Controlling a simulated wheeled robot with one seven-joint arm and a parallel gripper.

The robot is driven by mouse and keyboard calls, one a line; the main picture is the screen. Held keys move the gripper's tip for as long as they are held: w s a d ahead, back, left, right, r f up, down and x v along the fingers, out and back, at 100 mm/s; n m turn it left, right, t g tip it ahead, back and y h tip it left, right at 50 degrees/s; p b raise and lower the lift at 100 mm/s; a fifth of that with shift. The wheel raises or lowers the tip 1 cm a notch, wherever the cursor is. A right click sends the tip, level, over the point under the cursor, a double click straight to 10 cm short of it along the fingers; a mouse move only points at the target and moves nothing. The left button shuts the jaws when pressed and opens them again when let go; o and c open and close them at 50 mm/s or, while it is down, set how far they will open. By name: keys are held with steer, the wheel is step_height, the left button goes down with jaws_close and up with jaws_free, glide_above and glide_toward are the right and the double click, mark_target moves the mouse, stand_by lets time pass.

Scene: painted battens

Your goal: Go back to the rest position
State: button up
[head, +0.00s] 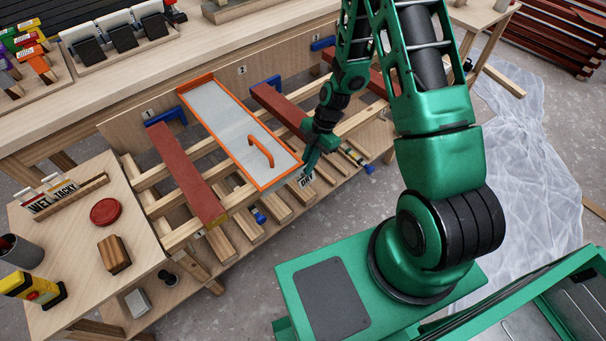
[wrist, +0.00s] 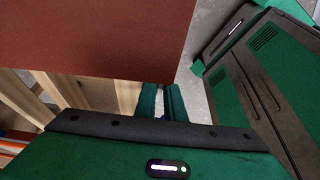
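My green arm reaches from its base at the right over the batten rack. My gripper (head: 309,168) points down at the front of the rack, by the near end of the middle red batten (head: 279,105). In the wrist view, a narrow gap shows between the two green fingers (wrist: 162,100), with nothing visible held between them. A white DRY tag (head: 307,180) shows just below the fingertips in the head view; whether it touches them I cannot tell. A red batten face (wrist: 100,40) fills the upper left of the wrist view, close to the gripper.
An orange-framed panel with a handle (head: 237,130) lies on the rack left of my gripper, beside another red batten (head: 187,173). A side table (head: 75,240) holds WET and TACKY tags (head: 62,195). Clear sheeting (head: 525,150) covers floor at right.

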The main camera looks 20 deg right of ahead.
steer(key=v, duration=0.5)
steer(key=shift+w+a, duration=0.15)
steer(key=shift+w, duration=0.2)
steer(key=s+d+r+m+h, duration=0.1)
steer(key=s+d+r+m, duration=0.25)
steer(key=r, duration=0.25)
steer(key=s+d+r+m+t+h, duration=0.1)
steer(key=s+d+r+m, duration=0.1)
steer(key=d+r+m, duration=0.4)
steer(key=s+d+r+m+h, duration=0.1)
steer(key=s+d+r+m, duration=0.15)
steer(key=r, duration=0.45)
steer(key=s+d+r+m, duration=0.1)
steer(key=s+r+m, duration=0.3)
steer(key=s+m, duration=0.1)
steer(key=s+d+r+m, duration=0.1)
steer(key=s+r+m, duration=0.3)
steer(key=s, duration=0.3)
steer(key=s+r+m+h, duration=0.1)
steer(key=s+r+m, duration=0.3)
steer(key=s+m, duration=0.3)
steer(key=shift+d+t, duration=0.3)
steer(key=shift+d, duration=0.1)
